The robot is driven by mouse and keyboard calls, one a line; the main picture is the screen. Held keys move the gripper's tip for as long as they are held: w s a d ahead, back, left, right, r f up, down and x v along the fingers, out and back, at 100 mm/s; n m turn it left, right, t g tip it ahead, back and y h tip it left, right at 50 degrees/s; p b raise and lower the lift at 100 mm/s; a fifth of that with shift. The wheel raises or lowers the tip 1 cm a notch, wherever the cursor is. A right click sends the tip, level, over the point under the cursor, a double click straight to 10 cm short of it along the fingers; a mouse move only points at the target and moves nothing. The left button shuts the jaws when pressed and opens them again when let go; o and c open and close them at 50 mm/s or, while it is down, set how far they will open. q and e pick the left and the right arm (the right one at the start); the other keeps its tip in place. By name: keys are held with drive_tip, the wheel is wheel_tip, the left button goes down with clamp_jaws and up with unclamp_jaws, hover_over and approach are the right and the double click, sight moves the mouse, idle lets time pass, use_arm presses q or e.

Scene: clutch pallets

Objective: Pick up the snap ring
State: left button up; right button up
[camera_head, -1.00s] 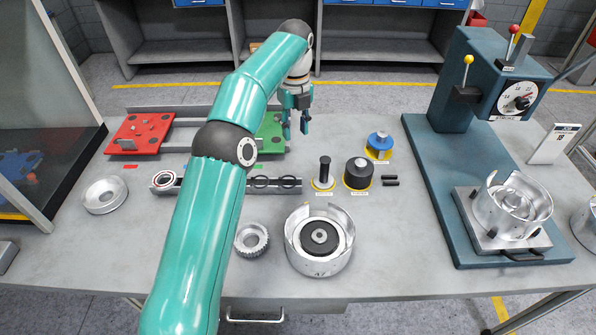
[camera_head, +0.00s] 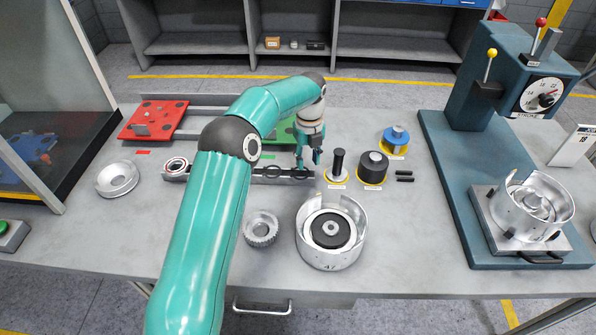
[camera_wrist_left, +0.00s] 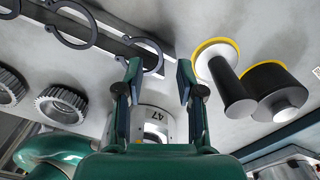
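The snap rings are thin black open rings along a grey strip rack. In the head view one snap ring (camera_head: 272,172) shows in the middle of the rack (camera_head: 240,172); another at its right end is partly hidden by my gripper. In the left wrist view one ring (camera_wrist_left: 70,22) lies at upper left and another ring (camera_wrist_left: 158,56) lies just beyond my left fingertip. My left gripper (camera_head: 308,163) is above the rack's right end, fingers pointing down. Its fingers are apart and empty in the wrist view (camera_wrist_left: 160,75). My right gripper is out of view.
A black-handled post (camera_head: 338,163) and a black cylinder (camera_head: 372,168) stand right of the gripper. A silver housing (camera_head: 312,245) and a gear (camera_head: 261,228) sit in front. A red pallet (camera_head: 150,125) is left; a teal press (camera_head: 470,220) is right.

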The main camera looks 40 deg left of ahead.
use_arm(q)
drive_tip(key=shift+f, duration=1.15)
clamp_jaws()
